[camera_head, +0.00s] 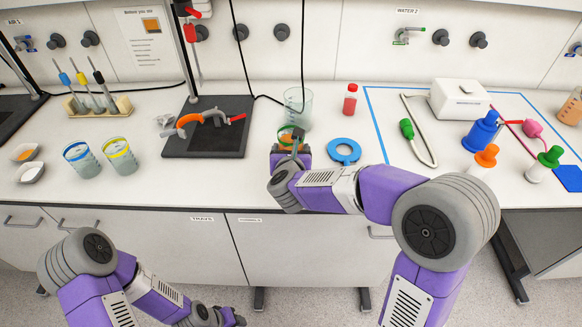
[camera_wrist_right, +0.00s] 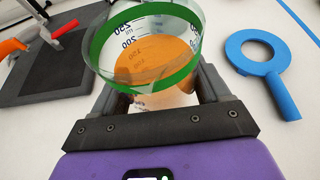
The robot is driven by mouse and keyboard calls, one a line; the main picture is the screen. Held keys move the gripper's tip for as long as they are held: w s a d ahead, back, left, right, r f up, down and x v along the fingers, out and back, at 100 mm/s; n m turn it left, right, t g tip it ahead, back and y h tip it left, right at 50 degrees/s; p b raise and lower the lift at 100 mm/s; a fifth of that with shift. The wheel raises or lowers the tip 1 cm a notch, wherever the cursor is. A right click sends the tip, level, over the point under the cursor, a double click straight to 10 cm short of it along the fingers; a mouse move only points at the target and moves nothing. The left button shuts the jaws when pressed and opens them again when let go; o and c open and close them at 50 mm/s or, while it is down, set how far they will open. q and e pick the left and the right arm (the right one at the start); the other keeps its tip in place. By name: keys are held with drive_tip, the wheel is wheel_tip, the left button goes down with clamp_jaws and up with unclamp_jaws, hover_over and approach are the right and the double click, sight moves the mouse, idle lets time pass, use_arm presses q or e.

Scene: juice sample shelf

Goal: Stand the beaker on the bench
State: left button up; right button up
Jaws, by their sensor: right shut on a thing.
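A beaker with a green band (camera_wrist_right: 150,78) and orange contents is between the fingers of my right gripper (camera_wrist_right: 160,105). In the head view my right gripper (camera_head: 290,152) is over the front of the bench (camera_head: 225,190), and it partly hides the beaker (camera_head: 286,130). The beaker looks about upright; I cannot tell whether its base touches the bench. A larger clear beaker (camera_head: 298,100) stands just behind it. My left gripper (camera_head: 232,318) is low in front of the cabinets at the bottom edge, apart from the bench; its jaws are unclear.
A blue ring (camera_head: 344,150) with a handle lies just right of the gripper. A dark stand base (camera_head: 210,145) with an orange-handled clamp (camera_head: 195,122) is to the left. Beakers with blue (camera_head: 82,160) and yellow (camera_head: 120,157) bands stand further left. A red-capped bottle (camera_head: 350,100) stands behind.

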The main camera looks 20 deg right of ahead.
drive_tip(key=shift+f+b, duration=0.9)
drive_tip(key=shift+f, duration=1.5)
drive_tip(key=shift+f, duration=0.15)
drive_tip(key=o, duration=1.3)
drive_tip(key=shift+c, duration=0.2)
